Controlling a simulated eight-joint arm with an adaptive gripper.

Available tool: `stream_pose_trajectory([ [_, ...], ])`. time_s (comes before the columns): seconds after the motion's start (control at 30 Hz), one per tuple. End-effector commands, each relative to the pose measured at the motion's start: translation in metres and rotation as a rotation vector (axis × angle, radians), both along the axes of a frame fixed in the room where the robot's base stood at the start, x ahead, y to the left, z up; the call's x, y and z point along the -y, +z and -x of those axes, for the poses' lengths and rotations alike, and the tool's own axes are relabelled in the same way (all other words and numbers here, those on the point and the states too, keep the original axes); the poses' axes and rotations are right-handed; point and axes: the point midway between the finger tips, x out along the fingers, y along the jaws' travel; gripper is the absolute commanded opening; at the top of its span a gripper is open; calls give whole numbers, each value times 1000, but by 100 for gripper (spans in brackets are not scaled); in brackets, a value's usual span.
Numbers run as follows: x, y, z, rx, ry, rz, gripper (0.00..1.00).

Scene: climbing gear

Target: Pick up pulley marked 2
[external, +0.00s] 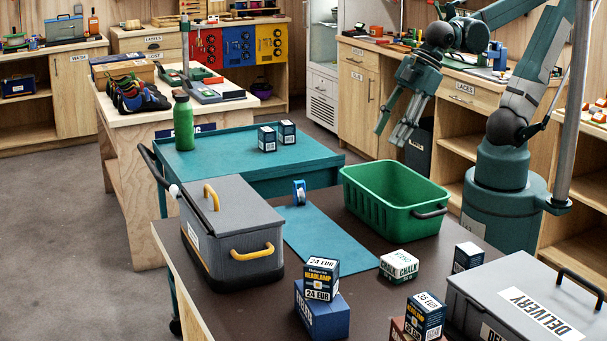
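A small blue pulley-like piece (299,192) stands at the far end of the blue-teal mat (322,240) on the dark table. It is too small for me to read any number on it, and no other pulley is clear to me. My gripper (392,138) hangs in the air at the upper right, above and behind the green crate, pointing down. Its fingers look spread, with nothing visible between them. It is well apart from the blue piece.
The green crate (395,205) stands right of the blue piece, and a grey toolbox (232,225) with yellow handles stands left. Chalk (399,265), headlamp boxes (320,279) and a grey delivery case (525,300) crowd the front. The mat's middle is clear.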

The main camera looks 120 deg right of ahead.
Motion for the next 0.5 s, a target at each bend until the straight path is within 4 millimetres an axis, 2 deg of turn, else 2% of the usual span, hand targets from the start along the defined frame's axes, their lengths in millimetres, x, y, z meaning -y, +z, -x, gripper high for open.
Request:
stream_pose_trajectory([
  [0.17,5,9,-21,-48,76,66,36],
  [0.5,17,14,-56,-144,225,183,36],
])
